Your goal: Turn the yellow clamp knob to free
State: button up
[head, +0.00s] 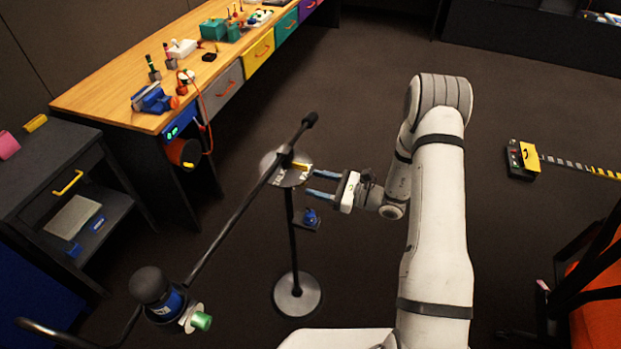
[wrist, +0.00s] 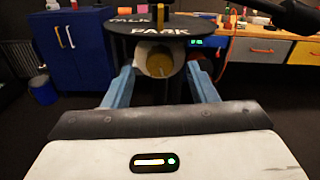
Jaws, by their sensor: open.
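The yellow clamp knob (wrist: 160,64) sits under a round dark plate in the wrist view, facing my gripper, with a pale ring around it. In the head view I cannot make it out under the plate. My gripper (wrist: 160,84) is open, with one blue finger on each side of the knob. I cannot tell whether the fingers touch it. In the head view my gripper (head: 311,183) is level and points left at the stand's top. The round plate (wrist: 125,24) carries white lettering, including PARK, and a yellow upright pointer (wrist: 155,20).
The stand's round base (head: 298,294) is on the floor. A wooden workbench (head: 110,95) with tools stands behind.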

jog(key=x, duration=0.2)
jog(key=shift+w+a, duration=0.1)
jog(key=shift+a, duration=0.25)
jog(key=shift+c, duration=0.5)
jog(key=c, duration=0.9)
jog(key=shift+m+b, duration=0.7)
jog(key=shift+m, duration=1.4)
jog(key=o, duration=1)
